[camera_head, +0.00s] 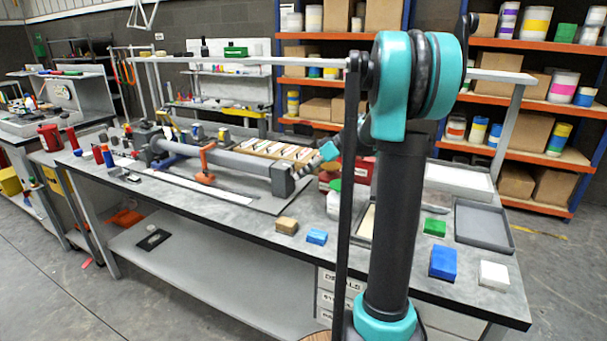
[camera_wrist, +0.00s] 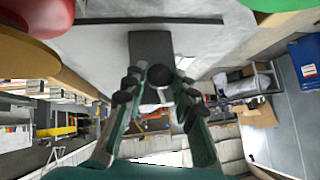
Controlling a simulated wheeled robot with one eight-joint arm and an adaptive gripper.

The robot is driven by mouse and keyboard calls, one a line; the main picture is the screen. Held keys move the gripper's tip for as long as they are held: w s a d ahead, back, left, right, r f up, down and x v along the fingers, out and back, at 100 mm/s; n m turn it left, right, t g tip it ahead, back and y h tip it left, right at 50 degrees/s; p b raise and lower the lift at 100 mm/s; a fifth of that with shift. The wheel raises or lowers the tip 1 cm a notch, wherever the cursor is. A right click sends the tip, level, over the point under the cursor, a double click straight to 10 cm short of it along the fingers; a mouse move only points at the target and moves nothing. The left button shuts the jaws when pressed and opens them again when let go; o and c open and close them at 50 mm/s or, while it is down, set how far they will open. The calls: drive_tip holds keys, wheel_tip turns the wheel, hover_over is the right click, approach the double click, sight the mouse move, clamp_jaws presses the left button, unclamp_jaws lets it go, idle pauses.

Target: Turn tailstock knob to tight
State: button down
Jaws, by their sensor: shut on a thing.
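The tailstock (camera_head: 283,180) is a grey block at the right end of the long grey tube (camera_head: 235,165) on the bench. In the wrist view it is the dark block (camera_wrist: 150,47) ahead of the fingers. The tailstock knob (camera_wrist: 160,76) shows as a dark round shape between my fingertips. My gripper (camera_head: 308,168) reaches the block's right side, and its two teal fingers are shut on the knob. In the head view the fingers are small and the knob is hidden. I cannot read the knob's tight or loose position.
The bench front holds a tan block (camera_head: 287,226), a blue block (camera_head: 317,237) and a green block (camera_head: 434,228). A grey tray (camera_head: 484,238) lies at right. Red and green items (camera_head: 334,195) stand close to my gripper.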

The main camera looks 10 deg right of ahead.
drive_tip(key=shift+w+d+m+g+y, duration=0.1)
drive_tip(key=shift+m+g+y, duration=0.4)
drive_tip(key=shift+g+y, duration=0.15)
drive_tip(key=c, duration=1.2)
unclamp_jaws()
drive_tip(key=v, duration=1.2)
drive_tip(key=shift+w+d+f, duration=0.1)
drive_tip(key=shift+w, duration=0.05)
